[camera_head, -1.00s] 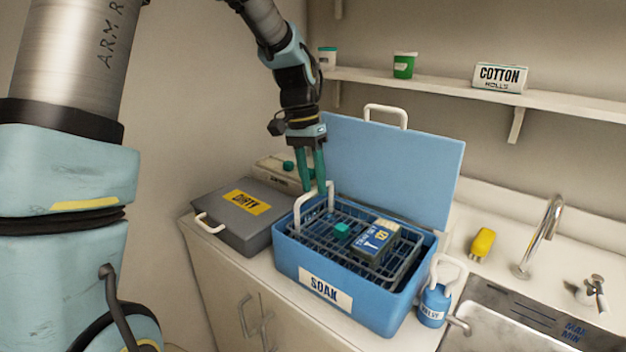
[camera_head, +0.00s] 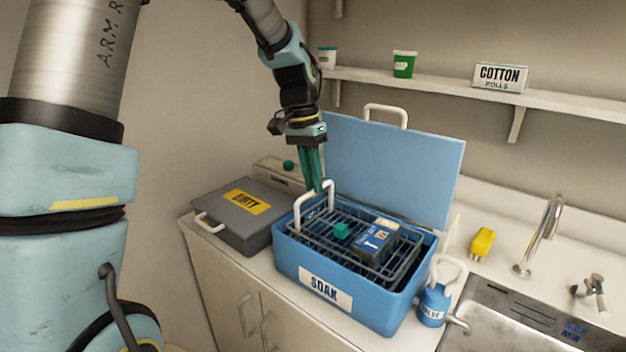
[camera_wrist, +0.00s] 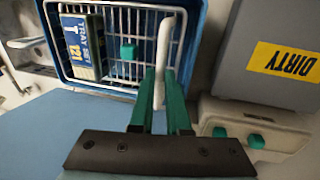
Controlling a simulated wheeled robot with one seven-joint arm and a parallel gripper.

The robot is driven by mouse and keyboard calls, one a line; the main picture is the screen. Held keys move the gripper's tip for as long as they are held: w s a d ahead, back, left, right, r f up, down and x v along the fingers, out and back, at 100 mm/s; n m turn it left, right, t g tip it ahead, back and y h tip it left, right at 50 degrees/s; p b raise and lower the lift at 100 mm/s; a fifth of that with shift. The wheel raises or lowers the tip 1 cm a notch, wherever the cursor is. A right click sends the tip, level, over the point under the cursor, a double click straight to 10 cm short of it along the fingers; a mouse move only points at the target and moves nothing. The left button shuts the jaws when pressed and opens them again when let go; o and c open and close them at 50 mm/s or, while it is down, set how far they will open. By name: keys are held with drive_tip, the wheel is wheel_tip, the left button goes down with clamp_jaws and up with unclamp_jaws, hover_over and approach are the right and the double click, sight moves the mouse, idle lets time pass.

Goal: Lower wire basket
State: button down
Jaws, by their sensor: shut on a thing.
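The wire basket (camera_head: 316,242) sits inside the open blue SOAK box (camera_head: 290,262), with its top rails near the box rim. A dark tray-set box (camera_head: 374,243) and a small teal block (camera_head: 341,230) lie in the basket. The basket's white handle (camera_head: 299,208) stands up at the left side. My gripper (camera_head: 318,188) is shut on this handle; the wrist view shows the green fingers (camera_wrist: 160,90) closed on either side of the white bar (camera_wrist: 165,45). How deep the basket sits in the box is hidden by the box walls.
The blue lid (camera_head: 395,165) stands open behind the box. A grey DIRTY case (camera_head: 235,220) is to the left. A blue bottle (camera_head: 433,305), a yellow item (camera_head: 482,243) and the sink with tap (camera_head: 530,255) are to the right. A shelf (camera_head: 450,92) runs above.

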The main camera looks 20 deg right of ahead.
sight(315, 224)
idle(0.6)
wheel_tip(315, 224, down, 8)
drive_tip(key=b, duration=0.4)
drive_tip(key=c, duration=0.9)
unclamp_jaws()
drive_tip(key=shift+r, duration=0.1)
drive_tip(key=r, duration=0.3)
drive_tip(key=w+r+b, duration=0.1)
drive_tip(key=r, duration=0.3)
drive_tip(key=w+a+r+b, duration=0.1)
drive_tip(key=r, duration=0.2)
drive_tip(key=shift+r, duration=0.25)
